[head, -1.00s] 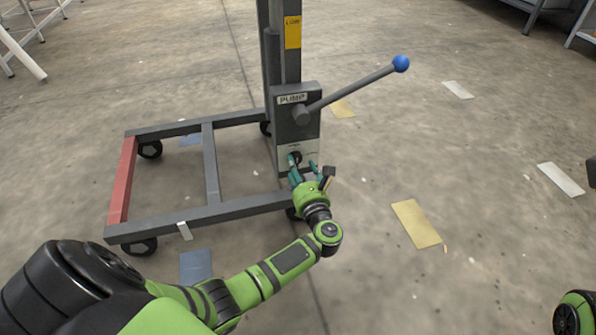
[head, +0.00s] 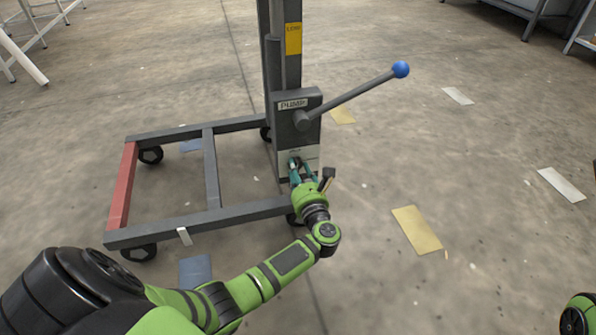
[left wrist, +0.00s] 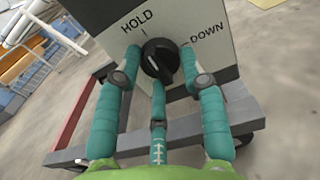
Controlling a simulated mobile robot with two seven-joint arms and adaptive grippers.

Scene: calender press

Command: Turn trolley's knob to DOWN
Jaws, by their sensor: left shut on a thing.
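The trolley's black knob (left wrist: 160,60) is on a pale panel (left wrist: 215,50) marked HOLD at its upper left and DOWN at its right. A small light mark on the knob seems to face HOLD. My left gripper (left wrist: 160,54) is shut on the knob, its teal fingers on both sides of it. In the head view, the left gripper (head: 302,168) is at the panel low on the trolley's column (head: 292,102), and its fingers mostly hide the knob. My right gripper is out of view.
The pump lever (head: 350,92) with a blue ball end sticks out to the right above the gripper. The trolley's grey base frame (head: 195,218) with a red end bar (head: 122,185) lies left. Floor to the right is open, with flat yellow (head: 417,230) and white (head: 561,183) patches.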

